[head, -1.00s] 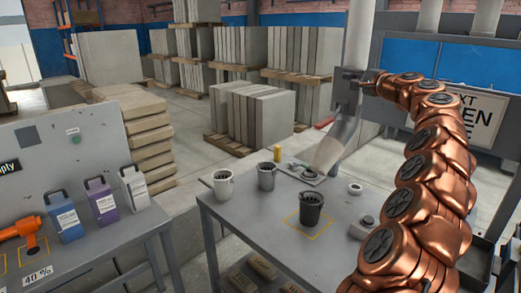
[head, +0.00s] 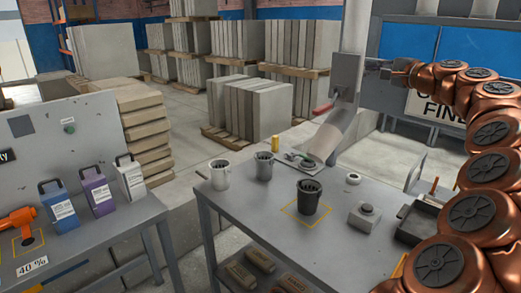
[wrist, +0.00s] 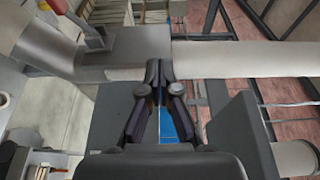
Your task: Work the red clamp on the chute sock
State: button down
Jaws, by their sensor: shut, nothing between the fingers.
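The red clamp handle (head: 323,109) sticks out to the left of the grey box (head: 346,75) on the chute. The pale chute sock (head: 334,135) hangs below the box, its lower end over the grey table. My gripper (head: 370,64) is at the right side of the box, above the level of the red handle. In the wrist view, my gripper's fingertips (wrist: 160,70) are together and empty, by the chute pipe. The red handle (wrist: 57,6) shows at the top left of that view, apart from the fingers. I cannot tell whether my fingertips touch the box.
The grey table (head: 260,225) bears a dark bucket (head: 309,197), two paler buckets, a yellow cylinder (head: 275,143) and a grey button box (head: 365,215). Blue, purple and white containers stand on the left bench. Concrete slabs (head: 250,105) are stacked behind.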

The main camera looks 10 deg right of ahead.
jog(key=a+f+n+g+y, duration=0.2)
jog(key=a+n+y, duration=0.1)
jog(key=a, duration=0.8)
jog(key=s+a+f+n+g+b, duration=0.1)
jog(key=s+a+f+n+g, duration=0.25)
jog(key=a, duration=0.45)
jog(key=s+a+f+n+g+y, duration=0.15)
jog(key=s+a+f, duration=0.3)
jog(key=a, duration=0.45)
jog(key=s+a+f+n+g+b, duration=0.1)
jog(key=s+a+f+n+g, duration=0.2)
jog(key=a+f, duration=0.35)
jog(key=s+a+f+n+g+h, duration=0.1)
jog(key=s+a+f+g+h, duration=0.15)
jog(key=s+f, duration=0.35)
jog(key=s+a+f+n+g+h, duration=0.15)
jog(key=s+a+f, duration=0.25)
jog(key=s, duration=0.4)
jog(key=s+d+f+g+h, duration=0.1)
jog(key=s+d+f, duration=0.1)
jog(key=s+f, duration=0.2)
jog(key=s+d+f+n+g+h, duration=0.1)
jog(key=s+d+f+g+h, duration=0.1)
jog(key=s, duration=0.8)
jog(key=s+d+f+n+g+h, duration=0.1)
jog(key=s+d+f+g, duration=0.1)
jog(key=s+d+f, duration=0.2)
jog(key=s+f, duration=0.3)
jog(key=shift+s, duration=0.3)
